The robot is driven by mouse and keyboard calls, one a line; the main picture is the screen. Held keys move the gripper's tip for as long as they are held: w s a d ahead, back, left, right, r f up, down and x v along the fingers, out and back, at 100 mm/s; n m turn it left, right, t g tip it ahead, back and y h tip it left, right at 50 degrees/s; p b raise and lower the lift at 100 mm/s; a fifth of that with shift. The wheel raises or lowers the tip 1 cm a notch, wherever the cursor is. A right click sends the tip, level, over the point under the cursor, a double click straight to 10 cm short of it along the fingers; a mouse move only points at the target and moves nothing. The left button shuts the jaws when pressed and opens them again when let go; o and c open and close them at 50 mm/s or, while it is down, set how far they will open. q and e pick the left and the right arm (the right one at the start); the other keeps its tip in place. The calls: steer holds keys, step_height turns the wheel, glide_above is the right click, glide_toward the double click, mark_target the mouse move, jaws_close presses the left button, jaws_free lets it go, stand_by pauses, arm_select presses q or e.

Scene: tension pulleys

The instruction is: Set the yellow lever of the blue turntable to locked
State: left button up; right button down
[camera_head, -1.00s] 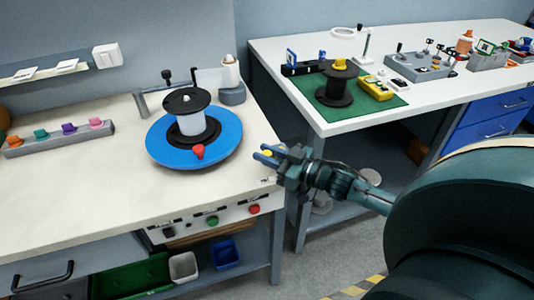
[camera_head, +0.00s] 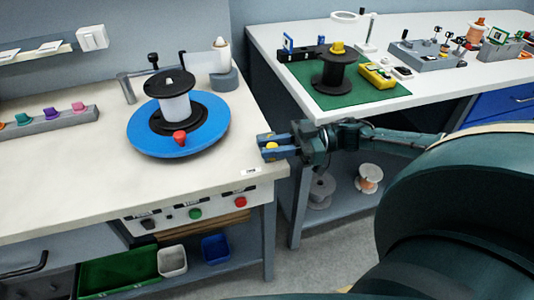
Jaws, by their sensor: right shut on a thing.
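The blue turntable (camera_head: 210,137) lies on the left workbench and carries a black and white spool (camera_head: 175,105). A red knob (camera_head: 180,138) sits at the front of the turntable. My right gripper (camera_head: 268,146) is at the bench's right edge, right of the turntable and apart from its disc. Its blue-tipped fingers are shut on the yellow lever (camera_head: 271,146), of which only a small rounded yellow part shows between them. The rest of the lever is hidden by the fingers. My left gripper is not in view.
A grey post with a white spool (camera_head: 222,62) stands behind the turntable. Bench buttons (camera_head: 195,213) are on the front panel. The right table (camera_head: 440,90) holds a green mat (camera_head: 345,97) with a black spool (camera_head: 334,72). A gap separates the benches.

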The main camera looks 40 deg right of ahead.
steer(key=n+g+b, duration=0.1)
steer(key=d+n+g+y+b, duration=0.1)
steer(key=g+b, duration=0.1)
steer(key=shift+s+d+f+n, duration=0.1)
steer(key=shift+s+n, duration=0.1)
steer(key=shift+n, duration=0.1)
steer(key=shift+s+d+g, duration=0.1)
steer(key=shift+g, duration=0.5)
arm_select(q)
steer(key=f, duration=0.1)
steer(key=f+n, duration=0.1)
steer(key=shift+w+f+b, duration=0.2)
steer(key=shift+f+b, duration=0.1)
arm_select(e)
steer(key=shift+n, duration=0.3)
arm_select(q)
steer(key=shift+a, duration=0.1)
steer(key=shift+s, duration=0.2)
arm_select(e)
steer(key=shift+g, duration=0.3)
steer(key=c, duration=1.3)
jaws_free()
steer(key=shift+o, duration=0.2)
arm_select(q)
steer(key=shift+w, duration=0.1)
